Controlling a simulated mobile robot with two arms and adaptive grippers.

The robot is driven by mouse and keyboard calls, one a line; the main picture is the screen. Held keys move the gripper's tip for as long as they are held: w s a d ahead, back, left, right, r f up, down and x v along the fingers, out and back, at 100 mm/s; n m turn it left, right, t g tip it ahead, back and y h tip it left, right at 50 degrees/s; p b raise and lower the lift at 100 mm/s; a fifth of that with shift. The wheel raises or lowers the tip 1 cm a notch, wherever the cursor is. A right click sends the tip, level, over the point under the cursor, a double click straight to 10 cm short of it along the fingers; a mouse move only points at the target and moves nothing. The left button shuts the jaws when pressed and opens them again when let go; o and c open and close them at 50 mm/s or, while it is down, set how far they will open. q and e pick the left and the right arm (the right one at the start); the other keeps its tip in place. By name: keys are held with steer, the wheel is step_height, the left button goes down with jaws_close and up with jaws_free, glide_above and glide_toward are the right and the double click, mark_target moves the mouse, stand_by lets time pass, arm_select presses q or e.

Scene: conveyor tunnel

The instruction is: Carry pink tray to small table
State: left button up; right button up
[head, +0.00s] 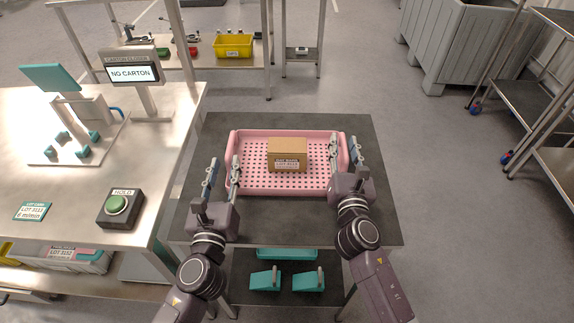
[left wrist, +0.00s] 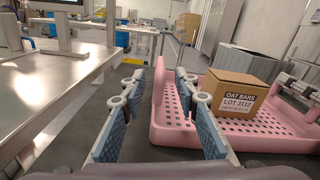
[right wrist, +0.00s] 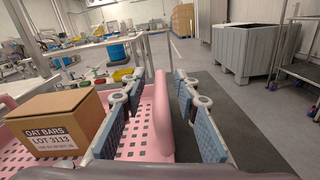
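The pink tray (head: 250,187) lies flat on a dark-topped table (head: 290,122), with a brown carton (head: 287,155) labelled "OAT BARS" inside it. My left gripper (head: 225,163) is open at the tray's left side. In the left wrist view the tray's end wall (left wrist: 158,97) is between its spread fingers, with a gap visible. My right gripper (head: 344,142) is open at the right side. In the right wrist view the other end wall (right wrist: 161,110) passes between its fingers. I cannot tell whether any finger touches the tray.
A bench at left holds a "NO CARTON" display (head: 131,72) and a green HOLD button (head: 117,207). Behind are a shelf with a yellow bin (head: 233,45) and a narrow stand (head: 302,48). A grey bin (head: 450,45) and metal rack stand at right. Floor between is clear.

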arm_select(q)
steer(key=s, duration=0.4)
steer(key=shift+s, duration=0.3)
arm_select(e)
steer(key=shift+s, duration=0.2)
steer(key=s, duration=1.1)
steer(key=shift+s+a, duration=0.2)
steer(key=shift+s, duration=0.15)
